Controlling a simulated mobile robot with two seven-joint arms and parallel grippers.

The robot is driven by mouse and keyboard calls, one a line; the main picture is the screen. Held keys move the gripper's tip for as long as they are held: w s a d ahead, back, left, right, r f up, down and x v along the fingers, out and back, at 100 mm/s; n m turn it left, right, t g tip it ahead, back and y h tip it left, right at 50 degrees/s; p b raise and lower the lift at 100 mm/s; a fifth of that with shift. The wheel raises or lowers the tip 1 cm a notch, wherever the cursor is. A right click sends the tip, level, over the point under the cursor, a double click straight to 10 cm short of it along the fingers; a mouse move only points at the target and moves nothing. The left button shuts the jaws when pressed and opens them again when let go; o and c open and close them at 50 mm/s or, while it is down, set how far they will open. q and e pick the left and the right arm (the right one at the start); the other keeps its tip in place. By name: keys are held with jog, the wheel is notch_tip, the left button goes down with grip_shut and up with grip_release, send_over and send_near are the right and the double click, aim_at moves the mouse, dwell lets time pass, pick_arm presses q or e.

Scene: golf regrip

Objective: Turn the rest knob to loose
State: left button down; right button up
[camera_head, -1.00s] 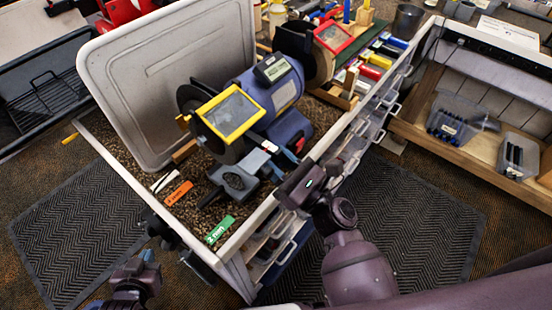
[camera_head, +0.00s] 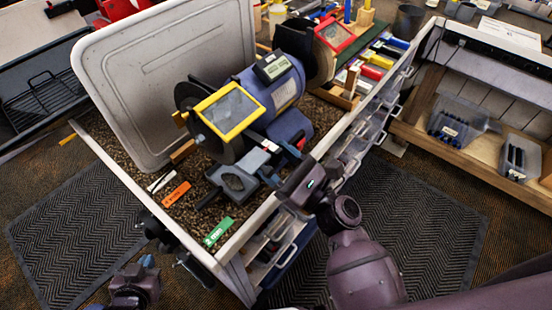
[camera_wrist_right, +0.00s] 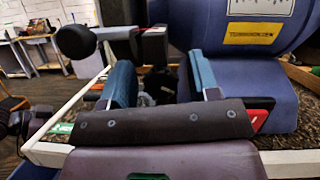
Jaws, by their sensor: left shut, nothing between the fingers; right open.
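The bench grinder (camera_head: 268,88) stands on the bench with a grey tool rest (camera_head: 234,181) at its front. A black-ended handle (camera_head: 209,198) sticks out from the rest; its round black end (camera_wrist_right: 75,42) shows large in the right wrist view. My right gripper (camera_head: 280,165) is open beside the right side of the rest. In the right wrist view, a dark shape (camera_wrist_right: 160,82) shows between its blue fingers; I cannot tell whether it is the rest knob or whether the fingers touch it. My left gripper (camera_head: 147,262) is shut and empty, low beyond the bench's front left edge.
Orange (camera_head: 176,194) and green (camera_head: 218,231) labels lie on the granular bench surface. A large pale panel (camera_head: 150,80) stands upright behind the grinder. The bench's white rim (camera_head: 262,213) runs under my right gripper. Drawers (camera_head: 285,255) line the bench side.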

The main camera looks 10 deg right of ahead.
jog(key=b+v, duration=0.2)
jog(key=v, duration=0.9)
jog(key=shift+b, duration=0.4)
jog(key=shift+a, duration=0.1)
